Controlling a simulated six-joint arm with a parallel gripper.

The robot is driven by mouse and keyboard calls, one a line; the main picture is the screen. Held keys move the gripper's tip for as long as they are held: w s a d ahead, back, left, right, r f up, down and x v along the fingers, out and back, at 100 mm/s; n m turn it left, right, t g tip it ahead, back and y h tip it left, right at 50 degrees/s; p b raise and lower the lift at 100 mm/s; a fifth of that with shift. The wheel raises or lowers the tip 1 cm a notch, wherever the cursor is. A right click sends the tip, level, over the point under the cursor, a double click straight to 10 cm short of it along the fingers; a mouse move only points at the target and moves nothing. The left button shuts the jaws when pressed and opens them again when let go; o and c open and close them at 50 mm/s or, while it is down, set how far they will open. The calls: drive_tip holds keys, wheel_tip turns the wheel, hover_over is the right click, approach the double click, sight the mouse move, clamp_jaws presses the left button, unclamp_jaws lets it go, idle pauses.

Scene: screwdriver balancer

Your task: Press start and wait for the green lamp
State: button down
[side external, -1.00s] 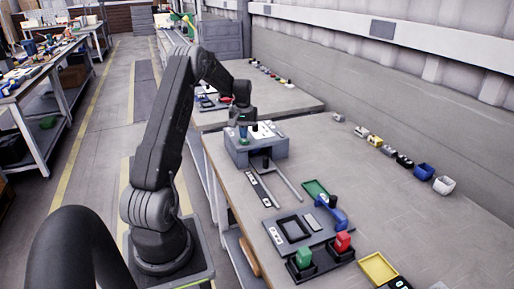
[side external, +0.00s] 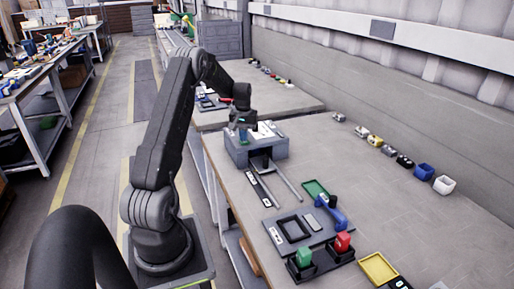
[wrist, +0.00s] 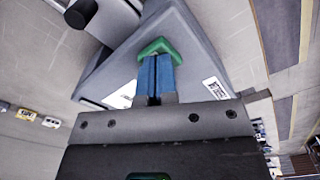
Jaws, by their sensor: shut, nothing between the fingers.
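The grey balancer station (side external: 270,150) stands at the far end of the bench, and its grey top fills much of the wrist view (wrist: 195,50). A green button-like part (wrist: 158,46) sits on this top. My gripper (wrist: 154,66) is shut and empty, its blue fingers pointing at the green part. Their tips overlap its near edge in the wrist view; I cannot tell whether they press it. In the side view my gripper (side external: 242,138) is low over the station's near left part. I cannot make out a lit green lamp.
A dark rail and a light rod (side external: 288,182) extend from the station. Small bins line the wall side. The bench's right middle is clear.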

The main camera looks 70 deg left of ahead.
idle(0.4)
drive_tip(key=shift+r, duration=3.5)
drive_tip(key=shift+r, duration=0.1)
wheel_tip(320, 180, up, 6)
drive_tip(key=shift+f, duration=0.1)
